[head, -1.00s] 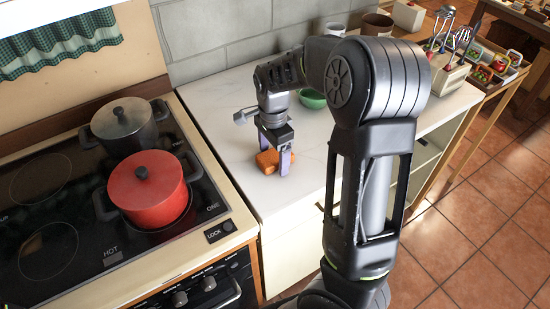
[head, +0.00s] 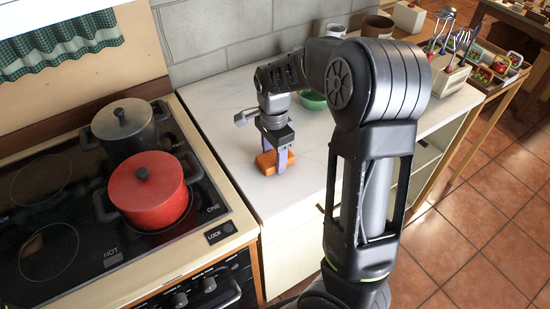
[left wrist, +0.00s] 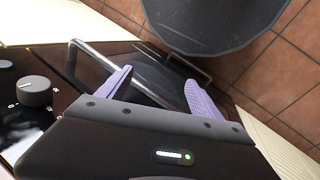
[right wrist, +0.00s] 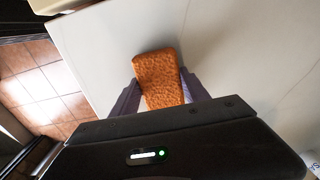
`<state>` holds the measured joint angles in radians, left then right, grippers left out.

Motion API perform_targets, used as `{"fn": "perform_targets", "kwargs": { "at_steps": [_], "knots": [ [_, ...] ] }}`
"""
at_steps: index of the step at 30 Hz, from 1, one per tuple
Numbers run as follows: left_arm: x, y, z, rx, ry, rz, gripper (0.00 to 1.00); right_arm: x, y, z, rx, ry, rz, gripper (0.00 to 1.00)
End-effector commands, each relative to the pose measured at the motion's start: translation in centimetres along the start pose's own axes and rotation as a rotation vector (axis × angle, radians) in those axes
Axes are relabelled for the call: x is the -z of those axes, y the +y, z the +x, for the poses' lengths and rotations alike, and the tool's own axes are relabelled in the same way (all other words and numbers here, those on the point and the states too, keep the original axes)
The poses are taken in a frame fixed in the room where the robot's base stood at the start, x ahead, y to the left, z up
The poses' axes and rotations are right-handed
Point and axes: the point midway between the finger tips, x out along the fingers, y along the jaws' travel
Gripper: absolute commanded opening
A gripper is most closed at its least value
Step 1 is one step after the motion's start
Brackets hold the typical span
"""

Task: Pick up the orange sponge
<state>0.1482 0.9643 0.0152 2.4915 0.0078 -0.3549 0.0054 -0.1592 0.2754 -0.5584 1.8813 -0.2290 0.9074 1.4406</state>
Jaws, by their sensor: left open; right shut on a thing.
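The orange sponge (head: 266,163) is a small block at the white counter, right of the stove. My right gripper (head: 275,160) points down over it and is shut on it, with a finger on each side. In the right wrist view the sponge (right wrist: 158,78) shows between the two fingers (right wrist: 158,92), its far end sticking out past them. I cannot tell whether it is clear of the counter. My left gripper (left wrist: 155,88) is open and empty in the left wrist view, in front of the oven; it does not show in the head view.
A red pot (head: 150,190) and a dark pot (head: 124,125) stand on the black stove (head: 60,195) to the left. A green bowl (head: 313,101) is behind my right arm. A utensil holder (head: 449,75) stands at the right. The white counter (head: 222,110) is bare near the stove.

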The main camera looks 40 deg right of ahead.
Motion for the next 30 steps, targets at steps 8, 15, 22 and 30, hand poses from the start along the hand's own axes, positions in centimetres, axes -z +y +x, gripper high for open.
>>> {"fn": "perform_targets", "kwargs": {
  "at_steps": [8, 15, 22, 30],
  "knots": [
    [-0.2, 0.5, -1.6, 0.004, -0.004, -0.003, 0.75, 0.0, 0.0, -2.0, 0.001, 0.0, 0.0, 0.1],
    [-0.3, 1.4, -5.1, 0.015, -0.014, -0.01, 0.75, 0.0, 0.0, -6.2, 0.0, 0.0, 0.0, 0.1],
    [-0.4, 1.2, -5.2, 0.019, -0.02, -0.012, 0.75, 0.0, -0.1, -9.2, 0.003, 0.0, -0.001, 0.1],
    [-0.4, 1.2, -5.2, 0.018, -0.019, -0.012, 0.75, 0.0, 0.0, -10.0, 0.0, 0.0, 0.0, 0.1]
  ]
}}
